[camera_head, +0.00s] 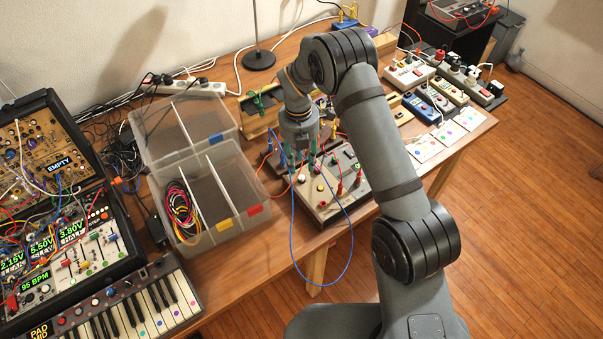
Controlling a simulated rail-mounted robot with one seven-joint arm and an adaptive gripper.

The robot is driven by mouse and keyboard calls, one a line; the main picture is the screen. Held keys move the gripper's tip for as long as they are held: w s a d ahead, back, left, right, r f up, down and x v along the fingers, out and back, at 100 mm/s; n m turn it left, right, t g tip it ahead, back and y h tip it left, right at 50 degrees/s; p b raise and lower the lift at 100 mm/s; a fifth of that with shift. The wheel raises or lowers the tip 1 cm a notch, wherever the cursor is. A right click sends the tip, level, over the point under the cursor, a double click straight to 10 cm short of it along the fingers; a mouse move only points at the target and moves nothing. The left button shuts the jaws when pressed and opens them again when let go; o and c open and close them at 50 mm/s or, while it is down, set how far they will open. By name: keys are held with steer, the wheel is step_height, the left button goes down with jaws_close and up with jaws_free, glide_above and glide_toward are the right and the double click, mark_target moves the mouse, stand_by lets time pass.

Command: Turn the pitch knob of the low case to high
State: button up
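My gripper (301,155) points down over a grey sloped panel box (325,205) in the middle of the table. Its fingers are small and dark among cables, so their opening cannot be told, nor whether they touch anything. The box carries a white round knob, a yellow button, dark knobs and plugged leads. At the left, a black synth case (75,255) with green displays reading 2.15V, 5.50V, 3.80V and 95 BPM lies below a tilted upper case (45,150) marked EMPTY. The pitch knob's label is not legible in either case.
A clear divided bin (237,160) with coiled cables stands left of the panel box. A keyboard (110,305) lies at the front left. A blue cable (350,270) loops off the table's front edge. Power strips and small boxes (425,103) fill the right end.

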mark_target(301, 177)
step_height(301, 177, down, 6)
steer(key=shift+f+p, duration=0.25)
steer(key=shift+p, duration=0.3)
steer(key=shift+c, duration=1.2)
jaws_close()
